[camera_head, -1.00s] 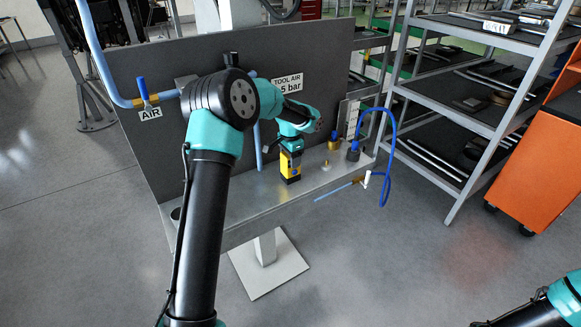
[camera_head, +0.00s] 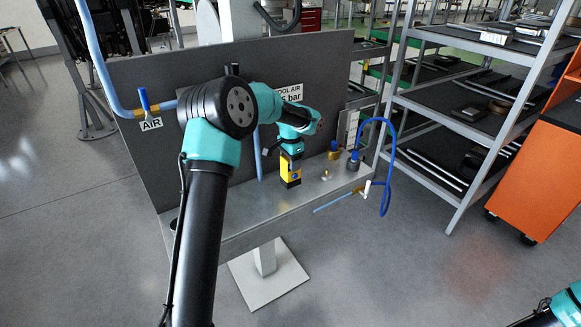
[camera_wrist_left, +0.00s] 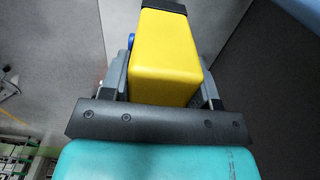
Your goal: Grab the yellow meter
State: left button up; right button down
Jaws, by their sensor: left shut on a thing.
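The yellow meter (camera_head: 291,169), a small yellow and black block, is upright over the grey metal shelf in the head view. My left gripper (camera_head: 290,153) comes down on it from above and is shut on it. In the left wrist view the meter (camera_wrist_left: 166,62) shows as a large yellow block with a black end, between the two grey fingers (camera_wrist_left: 160,88). I cannot tell clearly whether its base is just off the shelf. Only part of my right arm shows at the lower right; its gripper is out of view.
The metal shelf (camera_head: 240,213) runs along a dark upright panel (camera_head: 150,170). Right of the meter stand small brass fittings (camera_head: 326,175) and a blue-capped fitting (camera_head: 353,160). A blue hose (camera_head: 391,150) loops at the shelf's right end. A rack (camera_head: 452,130) stands beyond.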

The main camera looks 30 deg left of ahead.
pick_arm(q)
jog(key=shift+s+d+r, duration=0.1)
jog(key=shift+s+r, duration=0.05)
jog(key=shift+r, duration=0.25)
jog(key=s+d+r, duration=0.1)
jog(key=s+d, duration=0.7)
jog(key=s, duration=0.5)
jog(key=shift+s+r, duration=0.15)
